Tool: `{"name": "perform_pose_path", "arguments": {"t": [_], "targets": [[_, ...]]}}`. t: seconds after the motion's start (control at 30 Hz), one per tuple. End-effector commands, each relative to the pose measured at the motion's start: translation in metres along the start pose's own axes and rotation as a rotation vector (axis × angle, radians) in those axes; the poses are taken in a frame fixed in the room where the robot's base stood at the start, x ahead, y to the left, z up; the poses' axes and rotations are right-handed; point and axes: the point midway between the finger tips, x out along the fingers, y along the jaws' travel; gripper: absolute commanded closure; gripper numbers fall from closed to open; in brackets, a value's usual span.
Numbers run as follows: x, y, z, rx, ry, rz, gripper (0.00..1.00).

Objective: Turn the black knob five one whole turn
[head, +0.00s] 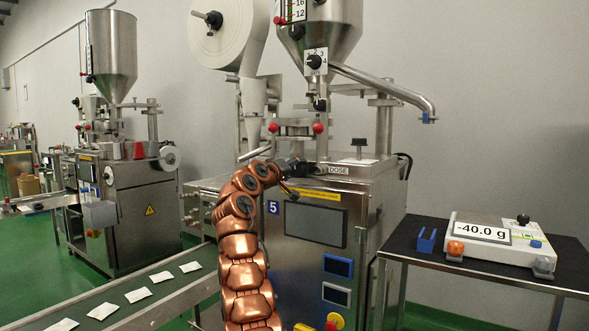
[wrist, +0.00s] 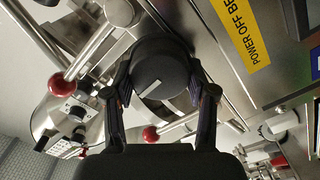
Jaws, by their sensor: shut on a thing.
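The black knob (wrist: 163,72) is round with a white pointer line, seen close up in the wrist view. The line slants from lower left to upper right. My gripper (wrist: 162,92) has one finger on each side of the knob and is shut on it. In the head view my gripper (head: 300,168) reaches the top front of the steel packing machine (head: 365,225) marked with a blue 5, beside the DOSE label (head: 339,170). The knob itself is hard to make out there, behind my gripper.
Red-balled levers (wrist: 57,86) and steel rods lie close around the knob. A yellow POWER OFF label (wrist: 241,34) is at the right. A scale (head: 487,238) reading -40.0 g stands on a black table at the right. A conveyor (head: 125,297) with several teabags runs at the left.

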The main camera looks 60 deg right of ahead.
Motion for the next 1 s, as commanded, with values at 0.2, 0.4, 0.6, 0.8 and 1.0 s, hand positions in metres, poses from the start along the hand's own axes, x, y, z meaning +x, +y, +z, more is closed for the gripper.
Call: {"name": "perform_pose_path", "arguments": {"t": [0.2,0.4,0.6,0.8,1.0], "targets": [[-0.0004,-0.0003,-0.0012,0.058,0.001,-0.001,0.79],[0.0001,-0.0006,-0.0005,0.09,0.001,-0.001,0.79],[0.0003,-0.0004,-0.0001,0.097,0.0,-0.001,0.79],[0.0002,-0.0003,-0.0002,0.097,0.001,-0.001,0.79],[0.0002,0.0002,-0.0002,0.097,0.001,0.0,0.26]]}}
